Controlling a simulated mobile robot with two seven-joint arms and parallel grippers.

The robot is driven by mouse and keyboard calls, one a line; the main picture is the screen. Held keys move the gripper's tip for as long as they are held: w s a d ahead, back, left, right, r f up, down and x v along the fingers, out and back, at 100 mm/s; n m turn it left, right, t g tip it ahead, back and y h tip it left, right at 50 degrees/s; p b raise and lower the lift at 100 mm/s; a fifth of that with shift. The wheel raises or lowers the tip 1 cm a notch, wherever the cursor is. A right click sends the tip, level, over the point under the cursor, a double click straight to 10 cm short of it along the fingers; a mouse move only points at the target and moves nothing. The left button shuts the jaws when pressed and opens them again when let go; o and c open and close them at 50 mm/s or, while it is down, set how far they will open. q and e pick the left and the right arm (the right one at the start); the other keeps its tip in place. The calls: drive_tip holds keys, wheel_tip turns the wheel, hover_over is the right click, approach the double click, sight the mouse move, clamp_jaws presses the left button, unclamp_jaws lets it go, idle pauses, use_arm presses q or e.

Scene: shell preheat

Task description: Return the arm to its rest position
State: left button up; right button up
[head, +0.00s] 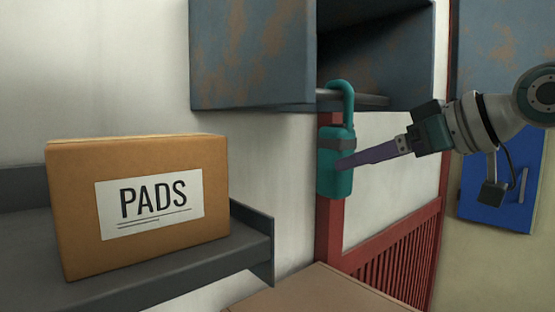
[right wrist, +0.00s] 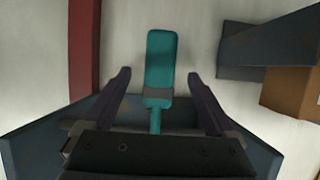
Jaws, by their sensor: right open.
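My right gripper (head: 342,164) comes in from the right in the head view, at the teal hanging object (head: 335,184). Its purple fingers are open. In the right wrist view the fingers (right wrist: 159,76) stand one on each side of the teal object (right wrist: 160,56), with a visible gap on both sides. My left gripper is in neither view.
The rusty blue-grey cabinet (head: 250,55) is above the gripper. A red frame (head: 329,250) stands behind the teal object. A PADS box (head: 140,245) sits on a grey shelf (head: 255,225) at the left. A blue panel (head: 480,205) hangs at the right.

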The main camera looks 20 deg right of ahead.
drive_tip(key=s+a+f+n+g+p, duration=0.2)
drive_tip(key=s+a+f+g, duration=0.3)
drive_tip(key=s+a+f, duration=0.9)
drive_tip(key=s+d+f+m+g+h, duration=0.2)
drive_tip(key=s+f, duration=0.1)
drive_tip(key=s, duration=0.5)
drive_tip(key=s+d+f+m+g+h+p, duration=0.1)
drive_tip(key=s+d+f+m+g+h, duration=0.1)
drive_tip(key=s, duration=0.7)
drive_tip(key=shift+s+d+f+h, duration=0.25)
drive_tip(key=shift+d+f+h, duration=0.2)
drive_tip(key=shift+d, duration=0.15)
drive_tip(key=shift+d, duration=0.1)
